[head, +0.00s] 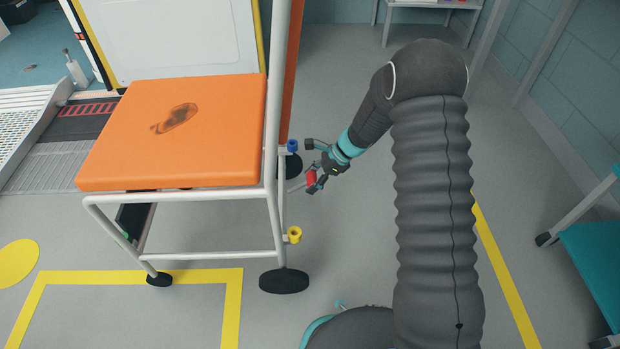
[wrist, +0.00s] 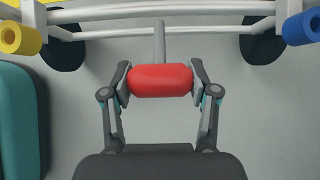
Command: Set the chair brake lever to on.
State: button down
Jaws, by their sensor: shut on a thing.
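The orange chair (head: 185,130) stands left of centre in the head view, on a pale tube frame with dark round wheels or feet. The brake lever is a grey rod with a red grip (head: 311,181), sticking out from the chair's back side. In the wrist view the red grip (wrist: 160,80) lies crosswise between the two fingers, and the rod (wrist: 159,42) runs up to the frame bars. My gripper (head: 313,178) is shut on the red grip, with a finger at each end of it. No on or off marking shows.
A blue cylinder (head: 292,146) and a yellow cylinder (head: 294,235) sit on the chair frame above and below the lever. A ramp (head: 45,115) lies at the left. A teal seat (head: 597,262) stands at the right. Grey floor between is clear.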

jog(key=shift+d+f, duration=0.15)
jog(key=shift+d, duration=0.05)
jog(key=shift+c, duration=1.4)
grip_release()
jog(key=shift+a, duration=0.1)
jog(key=shift+r, duration=0.2)
jog(key=v, duration=1.1)
jog(key=shift+d+r, duration=0.2)
jog(key=shift+r, duration=0.1)
